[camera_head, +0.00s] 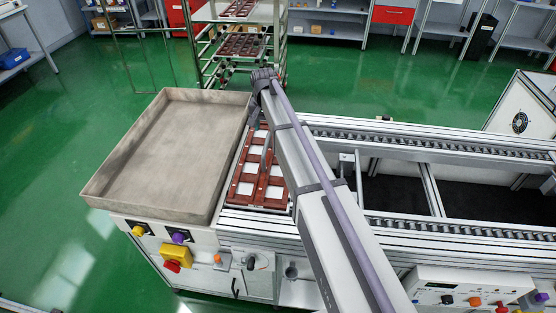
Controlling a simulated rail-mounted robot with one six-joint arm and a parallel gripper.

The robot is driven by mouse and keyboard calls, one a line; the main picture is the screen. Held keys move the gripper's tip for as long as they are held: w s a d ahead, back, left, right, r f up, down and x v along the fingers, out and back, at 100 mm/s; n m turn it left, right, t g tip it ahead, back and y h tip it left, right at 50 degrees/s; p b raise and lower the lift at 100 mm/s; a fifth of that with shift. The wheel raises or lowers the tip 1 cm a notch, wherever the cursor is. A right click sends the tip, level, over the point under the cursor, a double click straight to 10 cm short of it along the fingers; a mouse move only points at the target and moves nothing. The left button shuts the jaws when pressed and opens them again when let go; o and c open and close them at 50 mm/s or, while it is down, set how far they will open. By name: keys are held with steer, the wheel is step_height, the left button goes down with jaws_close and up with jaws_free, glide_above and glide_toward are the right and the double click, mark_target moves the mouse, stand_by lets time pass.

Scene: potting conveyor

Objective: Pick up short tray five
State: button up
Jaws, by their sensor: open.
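Red-brown trays (243,188) with pale square cells lie on the left end of the conveyor, beside the big beige bin. They look like two narrow strips side by side; my arm covers part of the right one. I read no numbers on them, so I cannot tell which is short tray five. My arm reaches from the bottom of the picture up to a bent joint above the far end of these trays.
A shallow beige bin (92,190) stands left of the trays. The conveyor's roller rail (440,148) runs right, with open dark gaps in its frame. A wire rack (283,50) behind holds more red-brown trays (240,46). Control buttons line the front.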

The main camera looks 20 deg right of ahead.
mark_target(266, 142)
step_height(266, 142, down, 10)
steer(key=b, duration=0.9)
steer(key=shift+s+f, duration=0.1)
steer(key=shift+f, duration=0.05)
steer(key=shift+f+b, duration=0.25)
steer(key=shift+b, duration=0.15)
jaws_close()
stand_by(0.4)
